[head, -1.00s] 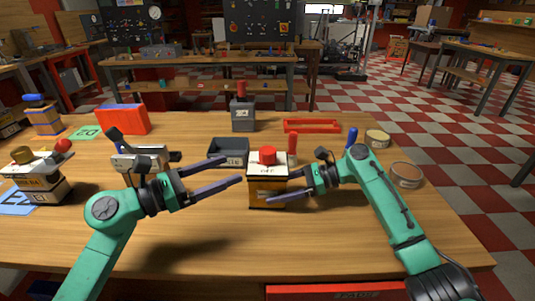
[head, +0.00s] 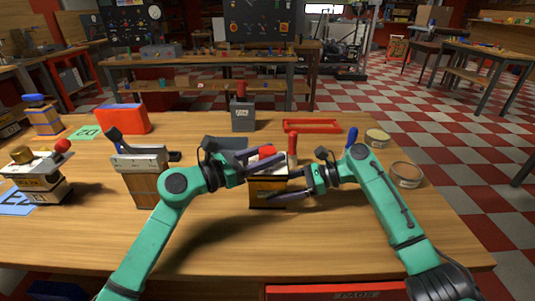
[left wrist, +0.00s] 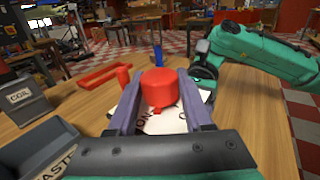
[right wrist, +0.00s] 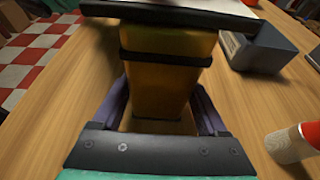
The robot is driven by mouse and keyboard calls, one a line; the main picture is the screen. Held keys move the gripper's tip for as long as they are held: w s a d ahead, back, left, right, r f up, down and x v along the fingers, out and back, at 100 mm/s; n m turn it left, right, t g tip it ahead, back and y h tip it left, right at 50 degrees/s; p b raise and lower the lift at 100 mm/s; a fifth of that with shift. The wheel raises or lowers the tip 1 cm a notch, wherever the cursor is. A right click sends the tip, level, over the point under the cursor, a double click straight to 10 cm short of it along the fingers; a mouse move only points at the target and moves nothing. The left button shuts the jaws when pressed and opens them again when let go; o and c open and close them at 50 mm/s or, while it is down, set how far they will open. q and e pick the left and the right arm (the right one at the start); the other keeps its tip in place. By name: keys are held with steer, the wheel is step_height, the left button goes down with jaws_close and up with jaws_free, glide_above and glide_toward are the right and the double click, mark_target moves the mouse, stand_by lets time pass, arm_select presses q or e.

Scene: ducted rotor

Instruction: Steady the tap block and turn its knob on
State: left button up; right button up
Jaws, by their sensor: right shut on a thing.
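The tap block (head: 266,194) is a yellow-brown block with a white top plate and a red knob (left wrist: 158,88). It stands upright near the middle of the table. My right gripper (head: 283,187) is shut on the block's sides from the right; the right wrist view shows the block (right wrist: 165,75) between its fingers. My left gripper (head: 273,163) is above the block, its fingers open on either side of the knob. In the left wrist view the gap between fingers and knob looks small. In the head view the left fingers hide part of the knob and plate.
A red post (head: 292,148) stands close behind the block. A dark tray (left wrist: 40,150) is behind it to the left, and a grey coil box (head: 243,115) farther back. A red frame (head: 312,126) and two round tins (head: 406,174) lie right. The front table is clear.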

arm_select(q)
jaws_close()
steer(key=shift+m+g+h, duration=0.7)
steer(key=shift+m+g, duration=0.45)
steer(key=shift+g, duration=0.5)
steer(key=shift+m+g+h, duration=0.7)
steer(key=shift+m+g, duration=0.45)
steer(key=shift+g, duration=0.5)
steer(key=o, duration=0.9)
jaws_free()
